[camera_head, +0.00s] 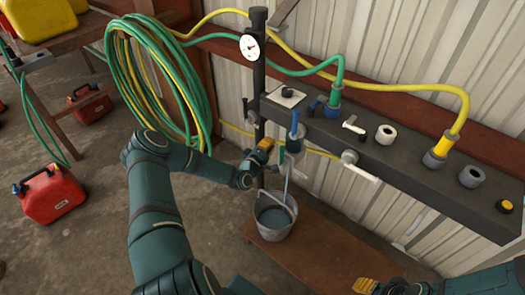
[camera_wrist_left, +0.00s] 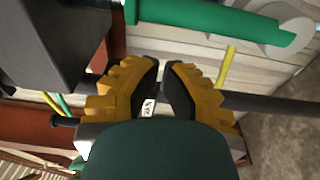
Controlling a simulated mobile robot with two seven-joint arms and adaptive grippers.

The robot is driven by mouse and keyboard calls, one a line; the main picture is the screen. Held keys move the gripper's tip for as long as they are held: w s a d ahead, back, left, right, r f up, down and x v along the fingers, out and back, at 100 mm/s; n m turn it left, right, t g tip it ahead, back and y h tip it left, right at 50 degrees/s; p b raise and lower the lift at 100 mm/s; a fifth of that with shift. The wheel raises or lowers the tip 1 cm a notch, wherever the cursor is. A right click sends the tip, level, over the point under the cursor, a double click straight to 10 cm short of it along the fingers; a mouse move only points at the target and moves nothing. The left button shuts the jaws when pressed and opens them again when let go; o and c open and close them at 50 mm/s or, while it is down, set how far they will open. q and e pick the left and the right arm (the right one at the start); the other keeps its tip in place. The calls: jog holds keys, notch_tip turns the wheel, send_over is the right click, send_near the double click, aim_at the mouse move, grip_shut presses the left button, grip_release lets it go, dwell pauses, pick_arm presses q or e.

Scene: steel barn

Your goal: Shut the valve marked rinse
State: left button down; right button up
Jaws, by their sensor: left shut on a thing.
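My left gripper (camera_head: 262,148) is at the dark upright post (camera_head: 259,75), below the left end of the dark manifold (camera_head: 400,150). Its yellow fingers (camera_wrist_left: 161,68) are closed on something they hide. A small white tag (camera_wrist_left: 148,107) shows between them, too small to read. White levers (camera_head: 360,172) and a blue valve (camera_head: 318,106) sit farther right. I cannot read which valve is marked rinse. My right gripper (camera_head: 366,286) shows partly at the bottom.
A metal bucket (camera_head: 272,218) stands under the outlet on a low wooden bench (camera_head: 315,258). A coiled green and yellow hose (camera_head: 150,85) hangs left of the post. A pressure gauge (camera_head: 250,47) is on the post. A red can (camera_head: 50,195) stands on the floor.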

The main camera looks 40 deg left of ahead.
pick_arm(q)
jog(key=shift+s+d, duration=0.25)
jog(key=shift+d, duration=0.5)
jog(key=shift+s+d, duration=0.25)
jog(key=shift+d, duration=0.45)
pick_arm(e)
jog(key=shift+r, duration=0.1)
pick_arm(q)
jog(key=shift+d+r, duration=0.1)
jog(key=shift+d+m, duration=0.2)
jog(key=shift+m, duration=0.2)
pick_arm(e)
jog(key=shift+w+a, duration=0.15)
jog(key=shift+a, duration=0.2)
